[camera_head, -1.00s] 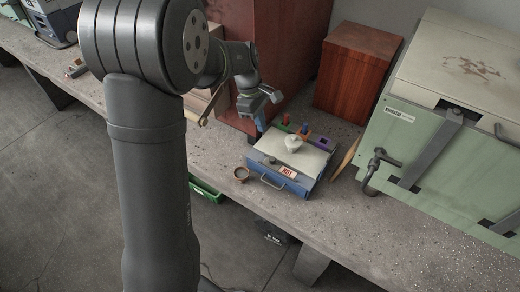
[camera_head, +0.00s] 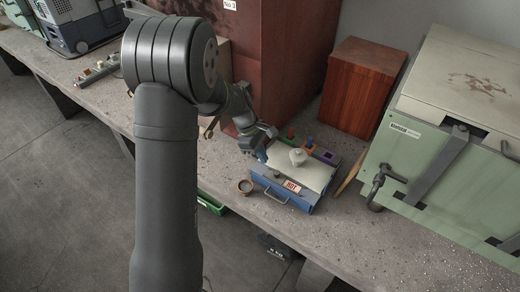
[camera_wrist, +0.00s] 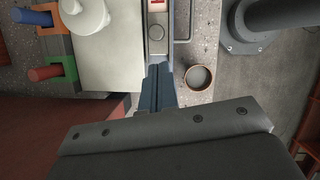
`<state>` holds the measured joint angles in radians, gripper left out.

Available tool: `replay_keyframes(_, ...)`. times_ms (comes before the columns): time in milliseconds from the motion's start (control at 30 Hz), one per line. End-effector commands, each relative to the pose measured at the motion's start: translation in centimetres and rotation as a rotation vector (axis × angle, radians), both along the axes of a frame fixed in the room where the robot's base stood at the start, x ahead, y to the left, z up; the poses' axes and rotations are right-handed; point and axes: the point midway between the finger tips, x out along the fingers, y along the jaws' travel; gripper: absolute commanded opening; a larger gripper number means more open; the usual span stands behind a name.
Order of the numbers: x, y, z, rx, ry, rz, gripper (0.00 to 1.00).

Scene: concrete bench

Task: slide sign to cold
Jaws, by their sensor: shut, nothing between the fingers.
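A blue box (camera_head: 270,188) with a pale top stands on the bench. Its front bears a sign (camera_head: 292,186) with red lettering that reads HOT, near the right part of the front. A sliver of the sign shows at the top edge of the wrist view (camera_wrist: 157,4). My gripper (camera_head: 262,157) is shut and empty at the left end of the box. In the wrist view its fingers (camera_wrist: 157,75) reach the end of the front strip; I cannot tell whether they touch it.
A small round cup (camera_head: 245,187) stands left of the box. A white knobbed piece (camera_head: 298,156) sits on its top. Behind is a rack (camera_head: 325,157) with coloured pegs. A wooden box (camera_head: 358,85) and green machine (camera_head: 440,150) stand to the right.

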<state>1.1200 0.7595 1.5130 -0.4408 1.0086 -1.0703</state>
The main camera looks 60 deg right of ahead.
Motion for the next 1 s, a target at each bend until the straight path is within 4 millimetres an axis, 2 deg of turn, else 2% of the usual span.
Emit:
replay_keyframes(100, -0.9, -0.1, -2.1, 0.003, 0.001, -0.002, 0.0)
replay_keyframes(300, -1.7, -0.3, -4.3, 0.001, 0.0, 0.001, 0.0)
replay_keyframes(767, -2.0, -0.4, -4.8, -0.001, -0.002, -0.001, 0.0)
replay_keyframes(867, -3.1, -0.4, -4.8, 0.0, -0.001, -0.004, 0.0)
replay_keyframes(1000, -6.0, -0.4, -4.8, 0.0, 0.001, -0.004, 0.0)
